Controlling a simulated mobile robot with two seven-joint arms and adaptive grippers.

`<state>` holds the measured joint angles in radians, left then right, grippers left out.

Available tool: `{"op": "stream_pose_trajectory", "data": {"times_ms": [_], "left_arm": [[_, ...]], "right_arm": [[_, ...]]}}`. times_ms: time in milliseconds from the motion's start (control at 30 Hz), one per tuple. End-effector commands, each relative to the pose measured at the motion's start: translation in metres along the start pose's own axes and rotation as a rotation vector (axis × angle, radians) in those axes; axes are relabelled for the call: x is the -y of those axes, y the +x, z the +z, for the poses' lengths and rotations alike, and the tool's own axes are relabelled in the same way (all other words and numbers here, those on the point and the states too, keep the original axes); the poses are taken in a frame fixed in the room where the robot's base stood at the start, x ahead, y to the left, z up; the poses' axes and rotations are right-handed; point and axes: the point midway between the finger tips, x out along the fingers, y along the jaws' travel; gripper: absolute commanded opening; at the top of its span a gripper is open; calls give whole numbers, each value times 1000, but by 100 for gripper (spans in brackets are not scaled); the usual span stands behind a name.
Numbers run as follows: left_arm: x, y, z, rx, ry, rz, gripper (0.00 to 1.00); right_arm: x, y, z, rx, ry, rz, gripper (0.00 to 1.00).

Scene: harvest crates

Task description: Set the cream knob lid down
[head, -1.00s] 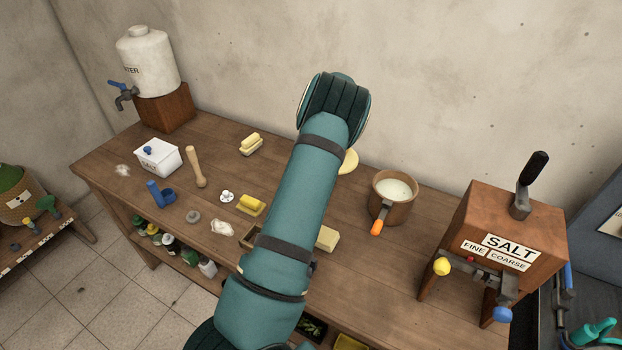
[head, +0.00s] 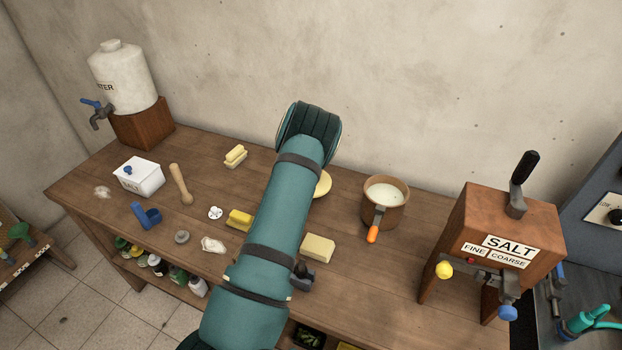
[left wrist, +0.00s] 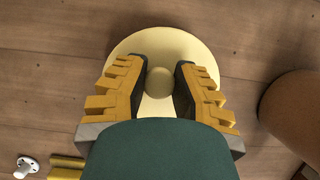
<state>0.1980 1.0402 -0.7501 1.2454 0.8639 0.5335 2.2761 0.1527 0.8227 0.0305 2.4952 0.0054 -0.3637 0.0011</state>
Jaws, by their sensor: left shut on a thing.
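The cream knob lid (left wrist: 160,42) is a round pale-yellow disc with a round knob in the middle. My left gripper (left wrist: 161,72) is shut on its knob, with the two yellow-and-black fingers on either side. In the head view a part of the lid (head: 322,184) shows just right of my left arm, left of the brown pot. The arm hides the rest of the lid and the fingers there. The lid lies over the wooden table; I cannot tell whether it touches it. My right gripper is not in view.
The brown pot (head: 390,211) with white contents and an orange-handled tool stands right of the lid. A pale yellow block (head: 318,248) lies nearer the front. The salt box (head: 510,228) stands at the right, butter (head: 235,156) to the left. Bare table lies between pot and salt box.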

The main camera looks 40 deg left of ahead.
Motion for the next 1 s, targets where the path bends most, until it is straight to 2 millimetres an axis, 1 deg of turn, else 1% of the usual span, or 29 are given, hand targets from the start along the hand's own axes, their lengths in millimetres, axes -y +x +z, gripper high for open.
{"op": "stream_pose_trajectory", "data": {"times_ms": [200,300,533,667,700,733,767,1000], "left_arm": [[0,24,-10,-2,1,0,0],[0,33,-13,0,0,0,0],[0,33,-13,1,0,0,0],[0,36,-15,1,1,0,0],[0,37,-15,0,1,0,31],[0,36,-15,1,1,0,42],[0,36,-15,0,1,0,48],[0,36,-15,1,1,0,48]], "right_arm": [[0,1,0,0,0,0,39],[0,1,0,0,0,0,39],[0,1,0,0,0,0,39],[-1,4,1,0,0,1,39],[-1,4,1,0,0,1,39],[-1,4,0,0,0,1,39],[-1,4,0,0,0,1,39],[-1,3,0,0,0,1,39]]}}
